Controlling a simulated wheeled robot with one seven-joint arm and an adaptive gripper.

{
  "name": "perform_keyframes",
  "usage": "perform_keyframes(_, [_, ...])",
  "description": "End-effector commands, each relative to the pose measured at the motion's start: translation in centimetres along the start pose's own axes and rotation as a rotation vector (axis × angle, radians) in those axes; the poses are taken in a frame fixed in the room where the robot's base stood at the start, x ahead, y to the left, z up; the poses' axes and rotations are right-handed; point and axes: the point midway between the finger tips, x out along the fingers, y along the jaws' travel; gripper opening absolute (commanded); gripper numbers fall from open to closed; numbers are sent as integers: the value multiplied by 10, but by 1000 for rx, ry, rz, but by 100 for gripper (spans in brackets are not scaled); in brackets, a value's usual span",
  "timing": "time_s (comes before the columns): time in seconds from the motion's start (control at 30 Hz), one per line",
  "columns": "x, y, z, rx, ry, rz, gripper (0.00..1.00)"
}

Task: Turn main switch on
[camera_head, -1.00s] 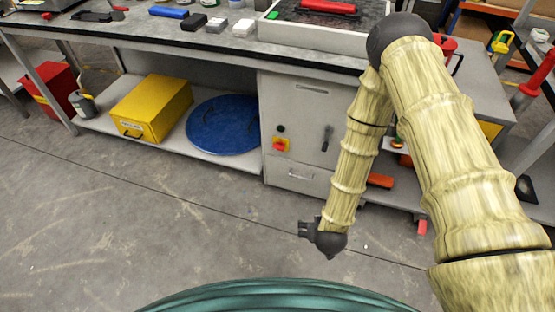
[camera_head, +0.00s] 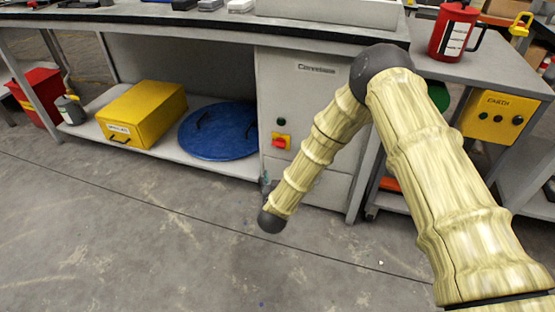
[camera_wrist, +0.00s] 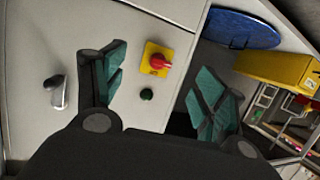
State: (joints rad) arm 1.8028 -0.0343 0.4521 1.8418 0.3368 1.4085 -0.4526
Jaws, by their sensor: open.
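The main switch (camera_head: 281,141) is a red rotary knob on a yellow plate, on the front of the grey cabinet (camera_head: 300,90). In the wrist view the switch (camera_wrist: 158,61) lies ahead of the gap between my fingers, apart from them. A dark green round button (camera_wrist: 147,94) sits beside it on the panel. My gripper (camera_wrist: 160,88) is open and empty, its teal finger pads spread either side of the button and switch. In the head view my gripper is mostly hidden by the end of my arm, low in front of the cabinet.
A metal handle (camera_wrist: 57,92) sticks out of the panel in the wrist view. A blue round lid (camera_head: 218,130) and a yellow box (camera_head: 140,114) rest on the shelf left of the cabinet. The floor (camera_head: 130,225) in front is clear.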

Motion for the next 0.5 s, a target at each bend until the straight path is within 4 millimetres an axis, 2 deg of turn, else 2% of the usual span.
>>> perform_keyframes(0.03, [13, -7, 10, 7, 31, 14, 71])
perform_keyframes(0.2, [39, -22, 4, 24, 126, 73, 71])
perform_keyframes(0.5, [70, -40, -9, 54, 254, 182, 71])
